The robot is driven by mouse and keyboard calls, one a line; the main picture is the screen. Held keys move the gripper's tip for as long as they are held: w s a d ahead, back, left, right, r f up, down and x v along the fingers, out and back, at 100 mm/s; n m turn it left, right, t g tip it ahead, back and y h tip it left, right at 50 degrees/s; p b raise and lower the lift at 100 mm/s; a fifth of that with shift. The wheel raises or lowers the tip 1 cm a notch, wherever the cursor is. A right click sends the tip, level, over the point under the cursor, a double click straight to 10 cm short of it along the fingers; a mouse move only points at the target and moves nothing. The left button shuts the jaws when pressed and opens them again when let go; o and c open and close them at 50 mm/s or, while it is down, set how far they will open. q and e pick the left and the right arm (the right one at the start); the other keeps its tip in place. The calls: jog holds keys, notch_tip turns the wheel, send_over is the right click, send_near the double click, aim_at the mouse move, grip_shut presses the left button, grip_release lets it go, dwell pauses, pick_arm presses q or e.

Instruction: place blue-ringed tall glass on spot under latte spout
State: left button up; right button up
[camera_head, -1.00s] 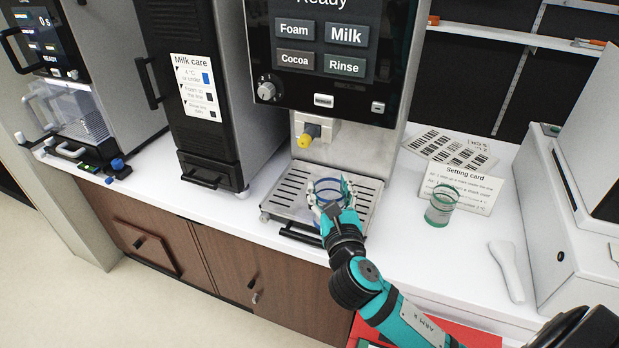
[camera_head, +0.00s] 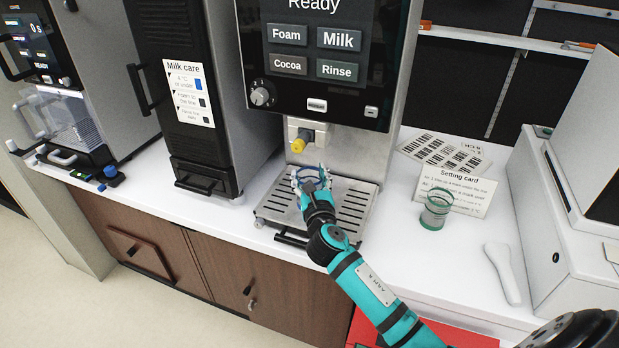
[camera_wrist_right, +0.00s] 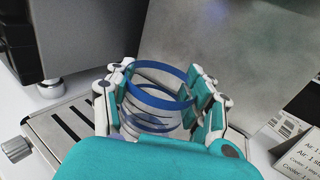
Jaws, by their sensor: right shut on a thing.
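The clear glass with blue rings (camera_wrist_right: 160,98) is upright between the fingers of my right gripper (camera_wrist_right: 163,104), which is shut on it. In the head view the blue-ringed glass (camera_head: 309,175) is mostly hidden by my right gripper (camera_head: 312,183). It is over the back left part of the slotted drip tray (camera_head: 358,211), just below the yellow-tipped spout (camera_head: 299,145). I cannot tell whether its base touches the tray. The spout hangs under the machine with Foam, Milk, Cocoa and Rinse buttons (camera_head: 317,52). My left gripper is not in view.
A green-ringed glass (camera_head: 435,210) stands before the setting card (camera_head: 458,190) on the right. A white scoop-like object (camera_head: 503,272) lies nearer the front. The black milk cooler (camera_head: 166,95) stands left of the machine.

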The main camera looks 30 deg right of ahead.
jog(key=o, duration=1.6)
jog(key=shift+s+r, duration=0.1)
jog(key=shift+s, duration=0.05)
jog(key=v, duration=1.1)
jog(key=shift+s+a+r+b, duration=0.1)
jog(key=shift+s+a+b, duration=0.05)
jog(key=shift+s+b, duration=0.2)
